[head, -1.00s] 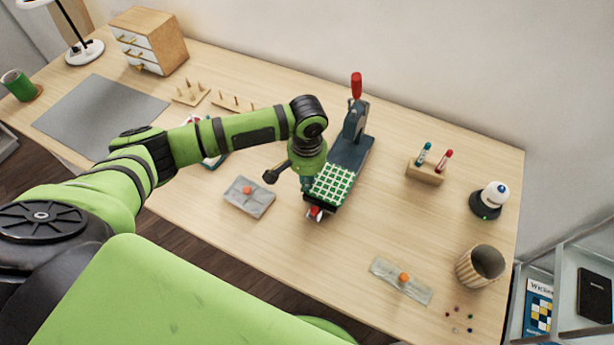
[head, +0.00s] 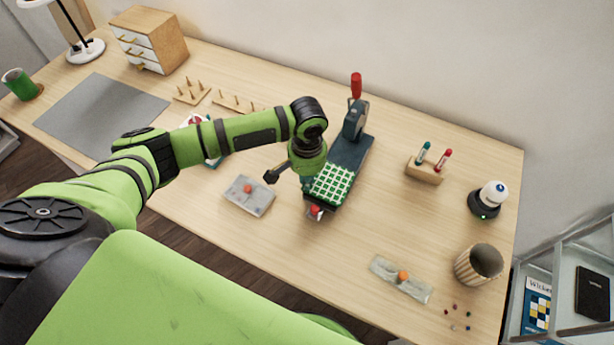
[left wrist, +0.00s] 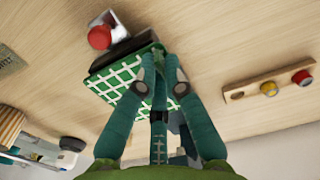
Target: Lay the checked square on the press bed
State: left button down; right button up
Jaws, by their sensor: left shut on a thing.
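The checked square (head: 331,184) is green with a white grid. It lies flat over the front end of the dark press bed (head: 350,152). My left gripper (head: 306,182) is at its left edge in the head view. The dark bed edge shows just beside the square there; I cannot tell whether the square touches the bed. The press has a red-topped lever (head: 356,86) at its back. My right gripper is not in view.
A red knob (head: 315,210) is at the press's front. A grey packet (head: 249,196) lies left, another (head: 401,279) front right. A marker stand (head: 425,170), a white-topped device (head: 489,199) and a ribbed cup (head: 478,264) stand right.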

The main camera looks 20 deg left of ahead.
pick_arm(q)
jog(key=shift+f+p, duration=0.15)
jog(key=shift+p, duration=0.15)
dwell(0.5)
jog(key=c, duration=1.3)
grip_release()
jog(key=shift+o, duration=0.2)
notch_tip(320, 180, up, 12)
jog(key=shift+s, duration=0.1)
